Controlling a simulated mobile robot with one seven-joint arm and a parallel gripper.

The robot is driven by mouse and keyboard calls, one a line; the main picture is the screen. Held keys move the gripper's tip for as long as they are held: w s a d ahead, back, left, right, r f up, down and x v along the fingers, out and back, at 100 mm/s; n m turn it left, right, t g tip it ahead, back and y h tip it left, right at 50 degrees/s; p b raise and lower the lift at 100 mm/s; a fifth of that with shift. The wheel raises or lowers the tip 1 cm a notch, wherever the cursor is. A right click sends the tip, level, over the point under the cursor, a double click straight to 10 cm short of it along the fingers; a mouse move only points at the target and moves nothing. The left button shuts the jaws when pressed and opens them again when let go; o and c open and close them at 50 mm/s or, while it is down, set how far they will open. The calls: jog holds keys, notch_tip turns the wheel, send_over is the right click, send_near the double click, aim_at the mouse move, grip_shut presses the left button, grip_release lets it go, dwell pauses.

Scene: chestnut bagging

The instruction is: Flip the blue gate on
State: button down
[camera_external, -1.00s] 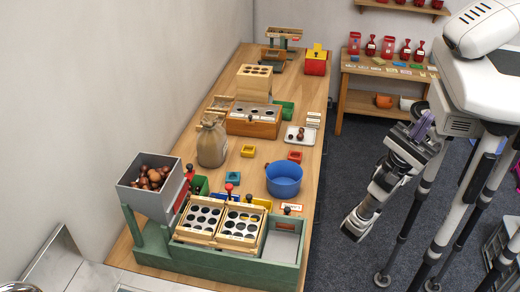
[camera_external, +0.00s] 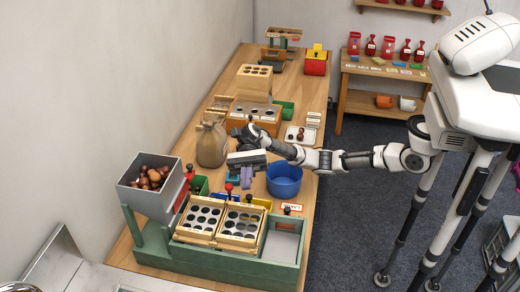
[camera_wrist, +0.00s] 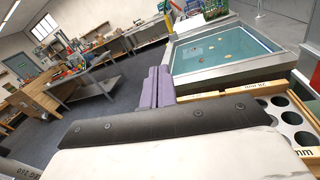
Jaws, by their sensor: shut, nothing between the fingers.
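I cannot pick out the blue gate with certainty. The green sorting machine (camera_external: 205,262) stands at the near end of the table. In the wrist view the shut fingers (camera_wrist: 154,88) show beyond the dark wrist body. A wooden hole board (camera_wrist: 285,122) lies at the right there.
A grey hopper of chestnuts (camera_external: 150,203) stands at the machine's left. A sack (camera_external: 212,144) and the blue bowl (camera_external: 285,185) flank my gripper. A wooden box with holes (camera_external: 252,122) stands behind it. The right table edge lies under my arm.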

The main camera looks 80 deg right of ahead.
jog(key=w+d+f+t+h, duration=0.1)
jog(key=w+d+f+h, duration=0.1)
jog(key=d, duration=0.5)
jog(key=w+d+f+m+t+h, duration=0.1)
jog(key=w+d+f+t+h, duration=0.1)
jog(key=w+d+f, duration=0.3)
jog(key=w+d+f+m+t+h+b, duration=0.1)
jog(key=w+d+f+t+h, duration=0.1)
jog(key=w+d+f, duration=0.2)
jog(key=d+f, duration=0.3)
jog(key=d, duration=0.3)
jog(key=shift+h, duration=0.4)
jog(key=w+a+f+p, duration=0.1)
jog(key=a+p, duration=0.3)
jog(key=a, duration=0.7)
jog(key=shift+w+f, duration=0.3)
jog(key=shift+f, duration=0.6)
jog(key=shift+r, duration=0.15)
